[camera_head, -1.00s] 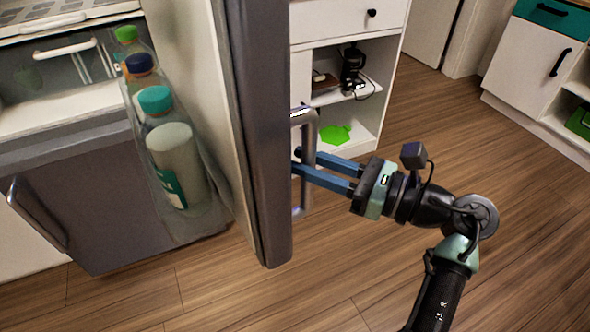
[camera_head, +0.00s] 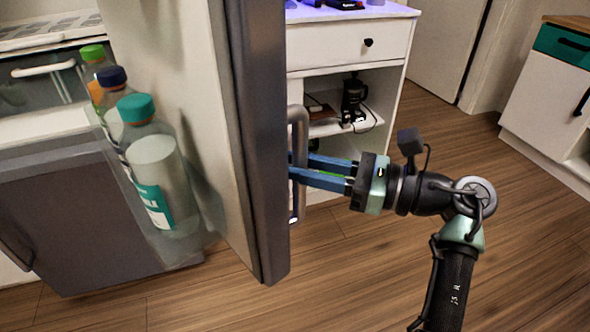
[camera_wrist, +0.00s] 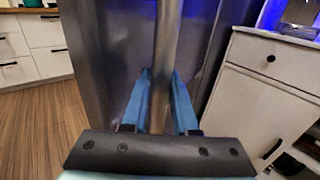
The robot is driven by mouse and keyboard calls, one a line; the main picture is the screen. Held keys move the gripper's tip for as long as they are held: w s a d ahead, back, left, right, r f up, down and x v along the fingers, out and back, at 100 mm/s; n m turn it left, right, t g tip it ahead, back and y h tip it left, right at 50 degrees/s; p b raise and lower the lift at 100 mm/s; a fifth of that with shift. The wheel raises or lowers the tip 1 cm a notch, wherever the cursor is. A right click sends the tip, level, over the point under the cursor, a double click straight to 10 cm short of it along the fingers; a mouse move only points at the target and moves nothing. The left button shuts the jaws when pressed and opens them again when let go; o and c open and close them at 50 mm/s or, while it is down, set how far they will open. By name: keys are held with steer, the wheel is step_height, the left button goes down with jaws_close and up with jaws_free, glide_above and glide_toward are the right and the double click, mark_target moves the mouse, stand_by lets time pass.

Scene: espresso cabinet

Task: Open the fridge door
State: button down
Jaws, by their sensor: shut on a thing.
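The grey fridge door (camera_head: 262,150) stands open, seen nearly edge-on in the head view, with its white inner side and bottle shelf facing left. Its vertical bar handle (camera_head: 297,125) is on the right-hand face. My gripper (camera_head: 296,172) reaches in from the right, and its blue fingers are shut on the handle. In the wrist view the handle (camera_wrist: 168,45) runs down between the two blue fingers (camera_wrist: 160,100), with the door's grey face (camera_wrist: 110,60) behind. The fingertips are partly hidden by the handle and door edge.
Bottles (camera_head: 150,165) stand in the door shelf. The fridge's lower drawer front (camera_head: 80,220) is at left. A white cabinet (camera_head: 345,50) with a coffee maker (camera_head: 353,100) stands behind the door. Wooden floor (camera_head: 400,270) is clear at the front and right.

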steer(key=shift+w+d, duration=0.1)
steer(key=shift+w, duration=0.1)
stand_by(0.3)
steer(key=c, duration=0.7)
jaws_free()
steer(key=v, duration=1.3)
steer(key=shift+p, duration=0.3)
